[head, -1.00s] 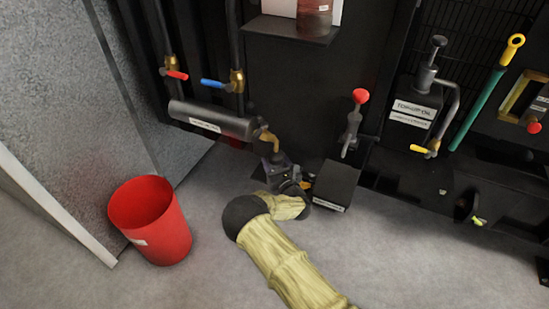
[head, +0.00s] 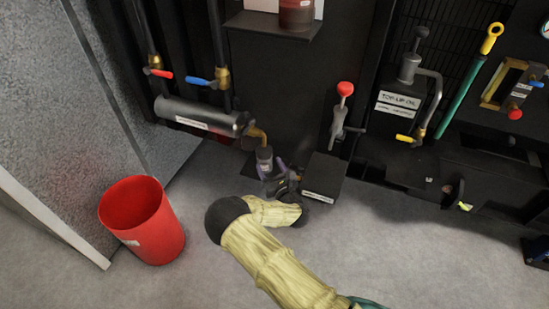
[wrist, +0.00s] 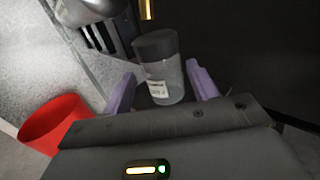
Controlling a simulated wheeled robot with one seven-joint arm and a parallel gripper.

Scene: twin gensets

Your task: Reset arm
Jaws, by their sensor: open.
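My gripper (head: 268,172) is low at the end of my pale yellow-sleeved arm, near the floor in the head view. In the wrist view its two purple fingers (wrist: 161,84) are open, one on each side of a small clear jar (wrist: 163,82) with a dark top and a white label. The jar looks upright between the fingertips, with a gap visible on the right. In the head view the jar's top (head: 264,153) shows just below a brass spout (head: 257,135). The jar's base is hidden by the gripper.
A red bucket (head: 143,222) stands on the floor at left. A grey horizontal cylinder (head: 195,116) hangs above left of the gripper. A black labelled box (head: 322,178) sits close at right, below a red-knobbed lever (head: 340,110). The floor in front is clear.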

